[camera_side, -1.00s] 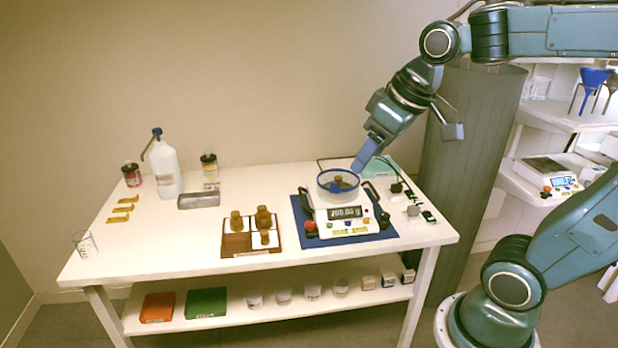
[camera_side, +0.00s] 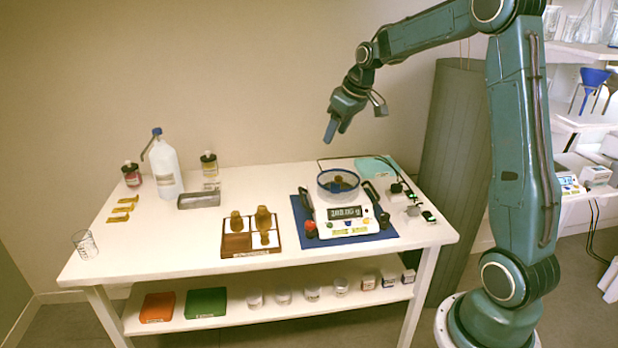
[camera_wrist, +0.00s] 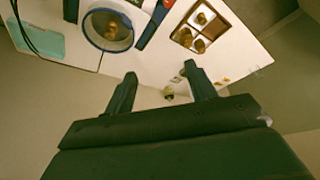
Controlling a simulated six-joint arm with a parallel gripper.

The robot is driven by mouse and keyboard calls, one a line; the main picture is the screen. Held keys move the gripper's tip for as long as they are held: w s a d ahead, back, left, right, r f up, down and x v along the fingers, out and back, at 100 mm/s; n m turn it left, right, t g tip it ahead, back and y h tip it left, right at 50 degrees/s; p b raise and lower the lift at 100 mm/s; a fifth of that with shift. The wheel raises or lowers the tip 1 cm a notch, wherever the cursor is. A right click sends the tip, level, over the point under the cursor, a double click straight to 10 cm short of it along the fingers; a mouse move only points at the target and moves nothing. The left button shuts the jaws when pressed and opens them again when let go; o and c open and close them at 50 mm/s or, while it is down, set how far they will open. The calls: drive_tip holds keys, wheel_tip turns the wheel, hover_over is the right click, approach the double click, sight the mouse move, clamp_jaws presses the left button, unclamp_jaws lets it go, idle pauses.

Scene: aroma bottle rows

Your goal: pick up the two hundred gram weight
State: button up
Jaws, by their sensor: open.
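A brass weight (camera_side: 338,182) sits inside the blue-rimmed round shield of the balance (camera_side: 346,228), whose display seems to read about 200 g. The same weight shows in the wrist view (camera_wrist: 112,30), at the upper left inside the ring. More brass weights (camera_side: 263,219) stand in a brown wooden tray (camera_side: 236,250) left of the balance; their marks are too small to read. My gripper (camera_side: 331,133) is open and empty, raised above the table behind the balance. In the wrist view its two fingers (camera_wrist: 160,74) are apart with nothing between them.
The balance rests on a blue mat (camera_side: 388,238). Cables and small devices (camera_side: 412,210) lie at the right. The table's front left is clear.

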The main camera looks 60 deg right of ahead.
approach(339, 177)
drive_tip(key=shift+x, duration=2.7)
drive_tip(key=shift+f, duration=0.1)
drive_tip(key=shift+x, duration=2.5)
